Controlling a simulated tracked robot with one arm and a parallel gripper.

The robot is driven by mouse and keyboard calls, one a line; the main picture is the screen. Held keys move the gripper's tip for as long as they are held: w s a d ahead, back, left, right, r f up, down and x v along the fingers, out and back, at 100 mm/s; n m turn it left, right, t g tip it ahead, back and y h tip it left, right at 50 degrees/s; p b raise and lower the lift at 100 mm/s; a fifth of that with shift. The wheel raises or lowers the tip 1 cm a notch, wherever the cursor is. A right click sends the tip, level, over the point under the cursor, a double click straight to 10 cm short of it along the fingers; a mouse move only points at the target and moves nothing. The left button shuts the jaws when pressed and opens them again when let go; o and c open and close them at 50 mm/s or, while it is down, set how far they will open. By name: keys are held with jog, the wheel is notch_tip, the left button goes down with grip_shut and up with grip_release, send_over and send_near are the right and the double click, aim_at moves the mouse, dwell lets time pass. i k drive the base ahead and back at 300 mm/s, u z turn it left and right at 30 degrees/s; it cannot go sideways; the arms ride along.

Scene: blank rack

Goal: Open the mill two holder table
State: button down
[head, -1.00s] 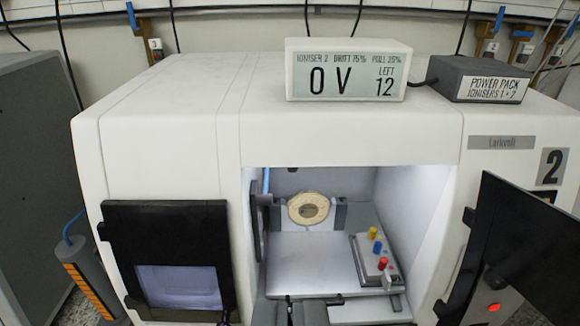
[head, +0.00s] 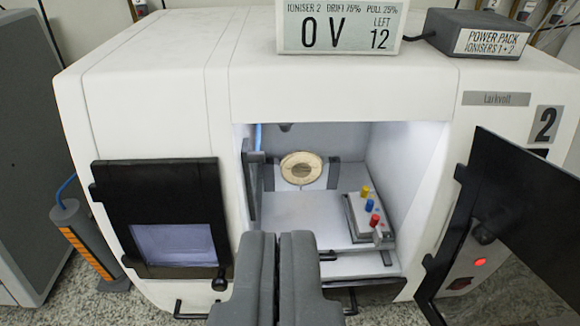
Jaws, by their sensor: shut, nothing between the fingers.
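The white mill marked 2 (head: 150,60) fills the middle of the head view. Its right-hand chamber is open and lit. A cream disc (head: 301,168) with a round centre sits in a holder between two dark uprights at the back. A pale flat table (head: 305,215) lies in front of it. A small grey box with yellow, blue and red knobs (head: 368,215) and a pale lever stands on the right. My gripper (head: 279,238) is shut and empty, in front of the opening, and hides the table's front left part. A dark bar handle (head: 327,257) shows just right of it.
A black door (head: 510,205) swings out at the right of the opening. A shut black windowed door (head: 165,215) is on the left front. A display reading 0 V (head: 340,28) and a power pack (head: 478,35) stand on top.

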aim_at(320, 207)
jog(key=u, duration=1.6)
jog(key=i, duration=0.6)
jog(key=z, duration=1.6)
